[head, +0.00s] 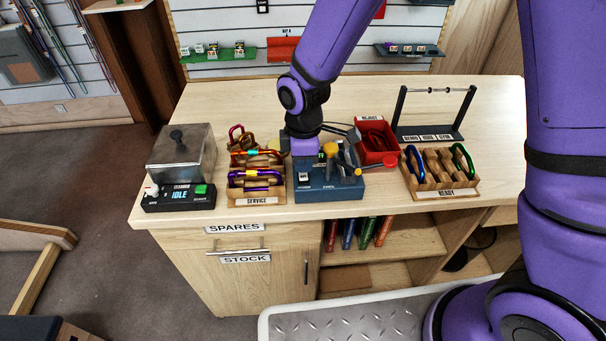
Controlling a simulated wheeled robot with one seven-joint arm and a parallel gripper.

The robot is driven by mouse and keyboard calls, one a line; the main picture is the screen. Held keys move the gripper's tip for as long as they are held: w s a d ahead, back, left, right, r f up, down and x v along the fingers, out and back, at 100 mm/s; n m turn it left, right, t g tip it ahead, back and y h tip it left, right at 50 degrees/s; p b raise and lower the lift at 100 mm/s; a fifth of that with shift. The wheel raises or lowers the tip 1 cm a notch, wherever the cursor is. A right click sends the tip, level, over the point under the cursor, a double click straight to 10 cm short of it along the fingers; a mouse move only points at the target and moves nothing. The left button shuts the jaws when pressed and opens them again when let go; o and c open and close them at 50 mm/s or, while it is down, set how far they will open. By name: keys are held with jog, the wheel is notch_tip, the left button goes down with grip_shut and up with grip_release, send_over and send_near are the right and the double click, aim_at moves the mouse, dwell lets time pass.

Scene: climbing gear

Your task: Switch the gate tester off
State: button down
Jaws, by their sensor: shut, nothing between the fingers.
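A blue box (345,190) stands near the front edge of the workbench and looks like the gate tester. A small black-and-white switch (304,177) sits at the left of its front; I cannot tell which way it is set. A yellow knob and grey metal parts show on its top. My gripper (306,148) is shut and empty, low over the box's back left part. Its fingertips are hard to make out against the box, and I cannot tell whether they touch it.
A wooden SERVICE rack (257,192) with carabiners stands close left of the box. A cleaner (180,197) reading IDLE is farther left. A red bin (389,157) and a READY rack (446,192) are right. A black-framed stand (462,112) is behind. The bench's back left is clear.

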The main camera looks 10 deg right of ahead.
aim_at(303, 176)
jog(key=shift+f, duration=1.1)
dwell(0.6)
jog(key=shift+r, duration=3.5)
